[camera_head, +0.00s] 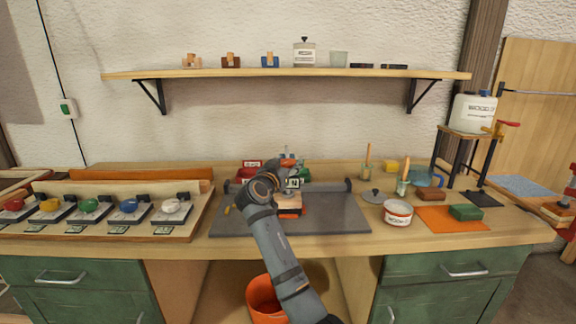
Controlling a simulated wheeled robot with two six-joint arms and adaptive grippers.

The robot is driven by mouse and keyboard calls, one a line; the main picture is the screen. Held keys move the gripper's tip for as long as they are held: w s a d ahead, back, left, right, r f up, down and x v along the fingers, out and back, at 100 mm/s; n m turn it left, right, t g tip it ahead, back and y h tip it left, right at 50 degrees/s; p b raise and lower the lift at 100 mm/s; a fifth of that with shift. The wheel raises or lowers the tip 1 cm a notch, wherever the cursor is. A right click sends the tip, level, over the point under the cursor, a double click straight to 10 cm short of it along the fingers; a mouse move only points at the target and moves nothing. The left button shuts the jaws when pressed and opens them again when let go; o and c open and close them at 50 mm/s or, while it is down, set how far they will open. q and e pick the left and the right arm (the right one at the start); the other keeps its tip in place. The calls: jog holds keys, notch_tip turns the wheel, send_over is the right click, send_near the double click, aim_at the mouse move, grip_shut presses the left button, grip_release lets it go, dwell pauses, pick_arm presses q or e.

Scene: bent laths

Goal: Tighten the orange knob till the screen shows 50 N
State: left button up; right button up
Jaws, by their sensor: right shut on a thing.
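My right gripper (288,165) is over the middle of the dark grey plate (340,215) on the bench, its arm rising from the bottom of the view. It is shut on the orange knob, which is mostly hidden by the gripper. A small screen (292,183) with a pale green face shows just below the gripper; its digits are too small to read surely. Under it, a light wooden piece with an orange block (290,212) sits on the plate. My left gripper is out of view.
A rack with several coloured knobs (89,207) stands at the left. A white tin (398,213), a lid (375,196) and an orange mat (450,219) lie right of the plate. A shelf (200,74) hangs behind; an orange bucket (264,297) stands below.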

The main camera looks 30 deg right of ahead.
jog(key=o, duration=1.2)
jog(key=shift+f, duration=0.1)
jog(key=shift+s+a, duration=0.15)
jog(key=shift+a, duration=0.1)
jog(key=v, duration=0.7)
